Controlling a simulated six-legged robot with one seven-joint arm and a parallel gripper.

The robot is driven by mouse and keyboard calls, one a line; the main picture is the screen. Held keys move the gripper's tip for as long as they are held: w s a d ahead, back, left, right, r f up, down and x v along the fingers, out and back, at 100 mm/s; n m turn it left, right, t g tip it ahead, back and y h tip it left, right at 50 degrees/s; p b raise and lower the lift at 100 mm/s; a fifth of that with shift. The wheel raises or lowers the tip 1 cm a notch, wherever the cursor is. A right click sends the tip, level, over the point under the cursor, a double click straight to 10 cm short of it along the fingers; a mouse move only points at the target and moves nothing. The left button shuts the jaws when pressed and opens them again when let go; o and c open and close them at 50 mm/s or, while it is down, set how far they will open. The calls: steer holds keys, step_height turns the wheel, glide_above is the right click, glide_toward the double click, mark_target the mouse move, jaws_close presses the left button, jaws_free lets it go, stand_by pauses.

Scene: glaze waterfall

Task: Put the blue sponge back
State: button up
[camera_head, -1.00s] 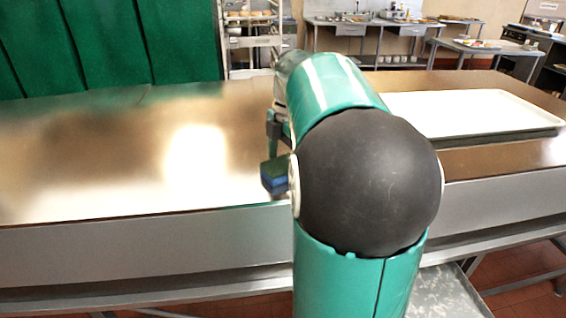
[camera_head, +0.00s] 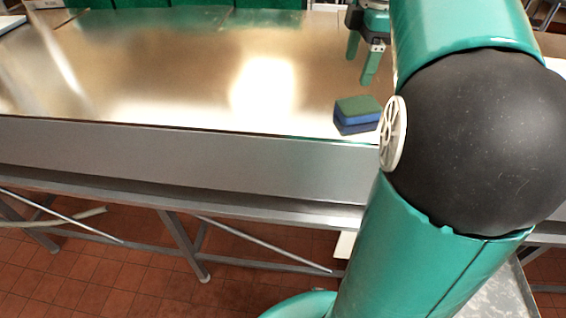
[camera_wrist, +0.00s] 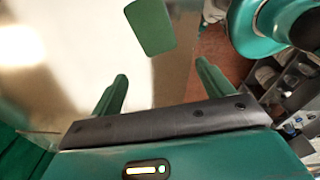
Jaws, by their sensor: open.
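The blue sponge (camera_head: 358,124) has a dark green top and lies near the front edge of the metal table, just left of my arm. It also shows in the wrist view (camera_wrist: 150,27), green face up, beyond the fingertips. My gripper (camera_head: 361,66) is open and empty, behind and above the sponge in the head view, apart from it. In the wrist view, both fingers of my gripper (camera_wrist: 161,72) are spread with nothing between them. My arm hides the table to the right.
The shiny metal table (camera_head: 180,75) is largely clear to the left of the sponge. A white tray corner (camera_head: 12,22) and a small box (camera_head: 45,4) show at the far left. Below is a tiled floor (camera_head: 130,270) with metal table legs.

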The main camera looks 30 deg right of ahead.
steer(key=s+a+f+m+t, duration=0.1)
steer(key=s+a+f+m, duration=0.2)
steer(key=a, duration=0.5)
steer(key=s+a+f+m+t, duration=0.2)
steer(key=s+a+f+m, duration=0.2)
steer(key=a+f+m, duration=0.2)
steer(key=s+a+f+m+t, duration=0.2)
steer(key=s+a+f+m, duration=0.1)
steer(key=a, duration=0.7)
step_height(320, 180, down, 2)
steer(key=shift+s+a+f+m+h, duration=0.1)
steer(key=shift+s+a+m+h, duration=0.25)
steer(key=shift+m, duration=0.55)
